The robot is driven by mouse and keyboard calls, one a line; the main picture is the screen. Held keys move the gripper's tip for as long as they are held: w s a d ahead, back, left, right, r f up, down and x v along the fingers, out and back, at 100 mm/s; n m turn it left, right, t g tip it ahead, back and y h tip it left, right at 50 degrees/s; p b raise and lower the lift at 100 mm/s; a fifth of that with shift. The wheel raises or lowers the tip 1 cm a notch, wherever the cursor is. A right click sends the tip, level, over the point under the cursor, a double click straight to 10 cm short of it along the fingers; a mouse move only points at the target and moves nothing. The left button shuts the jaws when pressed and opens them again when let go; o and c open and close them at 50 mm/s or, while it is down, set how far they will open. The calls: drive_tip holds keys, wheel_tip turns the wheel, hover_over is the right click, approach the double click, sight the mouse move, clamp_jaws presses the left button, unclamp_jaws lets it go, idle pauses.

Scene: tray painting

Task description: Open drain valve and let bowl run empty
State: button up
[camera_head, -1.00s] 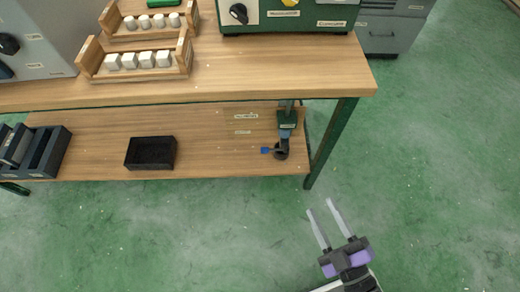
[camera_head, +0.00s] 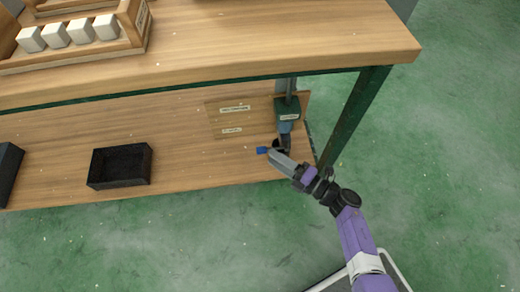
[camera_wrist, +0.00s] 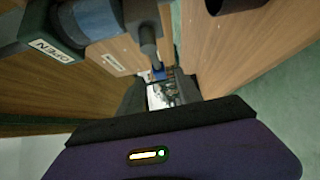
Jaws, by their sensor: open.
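The drain valve is a dark fitting under a green block (camera_head: 288,112) on a pipe, above the lower shelf near the right table leg. Its blue handle (camera_head: 262,150) sticks out to the left. My gripper (camera_head: 276,158) is open, with its fingers just beside the handle and overlapping the dark valve body. In the wrist view my gripper (camera_wrist: 160,92) frames the blue handle (camera_wrist: 158,73) beyond the fingers. An OPEN label (camera_wrist: 50,50) shows there on a dark plate. Contact with the handle cannot be told. The bowl is not in view.
A black open tray (camera_head: 120,166) stands on the lower shelf (camera_head: 200,172) to the left. The table leg (camera_head: 355,115) is close to the right of the valve. A wooden rack (camera_head: 130,35) with white blocks is on the tabletop (camera_head: 270,45). Green floor is clear in front.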

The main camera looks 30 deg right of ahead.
sight(265, 153)
drive_tip(key=b+x, duration=0.1)
drive_tip(key=x, duration=0.5)
drive_tip(key=shift+w, duration=0.1)
clamp_jaws()
idle(1.3)
